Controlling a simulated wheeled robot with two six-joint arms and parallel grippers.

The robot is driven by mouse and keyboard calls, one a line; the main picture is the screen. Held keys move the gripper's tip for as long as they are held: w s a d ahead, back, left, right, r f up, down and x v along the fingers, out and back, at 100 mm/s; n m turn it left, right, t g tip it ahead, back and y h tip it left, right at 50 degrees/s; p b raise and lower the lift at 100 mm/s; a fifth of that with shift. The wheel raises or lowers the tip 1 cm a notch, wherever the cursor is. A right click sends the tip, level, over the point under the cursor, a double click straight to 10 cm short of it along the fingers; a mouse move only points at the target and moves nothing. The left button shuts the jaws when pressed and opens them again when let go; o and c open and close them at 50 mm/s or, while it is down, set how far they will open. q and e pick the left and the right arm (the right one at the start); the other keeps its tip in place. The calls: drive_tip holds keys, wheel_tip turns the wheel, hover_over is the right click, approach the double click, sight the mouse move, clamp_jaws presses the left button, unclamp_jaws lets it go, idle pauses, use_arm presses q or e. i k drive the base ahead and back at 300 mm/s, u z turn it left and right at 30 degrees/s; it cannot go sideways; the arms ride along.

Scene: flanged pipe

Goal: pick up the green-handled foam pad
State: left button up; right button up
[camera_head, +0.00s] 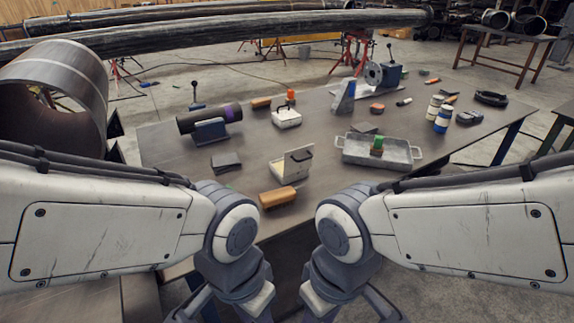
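A small upright thing with a green top and a brownish lower part (377,146) stands in the grey metal tray (350,158) right of the table's middle. It is the only clearly green-topped thing I see, and I take it for the green-handled foam pad; its base is partly hidden by the tray's near wall. My left and right arms come in from the sides and bend downward at the bottom middle. The fingertips of both grippers are below the picture's edge. Nothing of mine touches the green-topped thing.
On the table (240,180) are a brown block (277,197), an open white box (291,167), a dark pad (226,161), a dark cylinder on a cradle (210,118) and several bottles (443,118). A large pipe (55,90) stands at left. Bare tabletop lies between these things.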

sight(377, 149)
drive_tip(key=u, duration=0.1)
drive_tip(key=k, duration=0.45)
drive_tip(key=z, duration=1.25)
drive_tip(key=i, duration=1.4)
drive_tip(key=u, duration=0.6)
drive_tip(key=i, duration=0.8)
drive_tip(key=u, duration=0.8)
